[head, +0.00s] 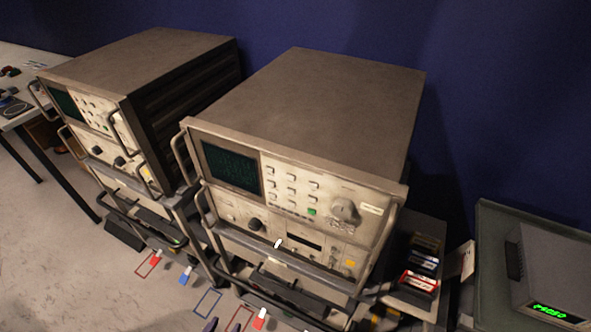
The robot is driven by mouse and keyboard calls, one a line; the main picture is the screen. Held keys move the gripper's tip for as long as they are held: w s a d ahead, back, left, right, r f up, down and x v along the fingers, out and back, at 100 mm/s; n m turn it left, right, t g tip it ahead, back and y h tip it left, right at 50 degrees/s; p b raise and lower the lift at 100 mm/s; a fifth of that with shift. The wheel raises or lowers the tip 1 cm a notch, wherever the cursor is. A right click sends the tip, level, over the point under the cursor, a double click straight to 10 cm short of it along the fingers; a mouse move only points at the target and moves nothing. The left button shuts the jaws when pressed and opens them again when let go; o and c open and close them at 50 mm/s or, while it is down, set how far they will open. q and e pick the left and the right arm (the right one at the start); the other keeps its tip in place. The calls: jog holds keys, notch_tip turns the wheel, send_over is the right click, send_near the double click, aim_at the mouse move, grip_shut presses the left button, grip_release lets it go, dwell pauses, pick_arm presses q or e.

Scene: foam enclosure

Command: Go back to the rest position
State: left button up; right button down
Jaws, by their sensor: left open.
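Only the dark tips of my left gripper (223,326) show, at the bottom edge of the head view, left of centre. The two tips stand apart with nothing visible between them, so it looks open and empty. They are in front of the nearer rack instrument, close to a blue outline and a red outline. The rest of this gripper and its arm are cut off by the frame. My right gripper is not in view.
Two large beige instruments, one at the centre (335,95) and one at the left (150,62), stand on carts with protruding handles. Red and blue pieces lie below. A holder of cartridges (420,270) and a grey box with green digits (555,270) are at right.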

pick_arm(q)
jog(key=s+a+r+g+y, duration=0.1)
jog(key=s+a+r+g, duration=0.1)
jog(key=s+g, duration=0.3)
jog(key=s+a+r+g+y, duration=0.1)
jog(key=s+a+g, duration=0.15)
jog(key=s, duration=0.35)
notch_tip(320, 180, up, 38)
jog(key=p, duration=3.8)
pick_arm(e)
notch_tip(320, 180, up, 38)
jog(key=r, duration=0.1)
pick_arm(q)
notch_tip(320, 180, down, 75)
jog(key=b, duration=7.5)
jog(key=shift+d+n, duration=0.3)
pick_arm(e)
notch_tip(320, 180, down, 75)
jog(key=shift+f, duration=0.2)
pick_arm(q)
jog(key=shift+s+r, duration=0.1)
jog(key=shift+r, duration=0.05)
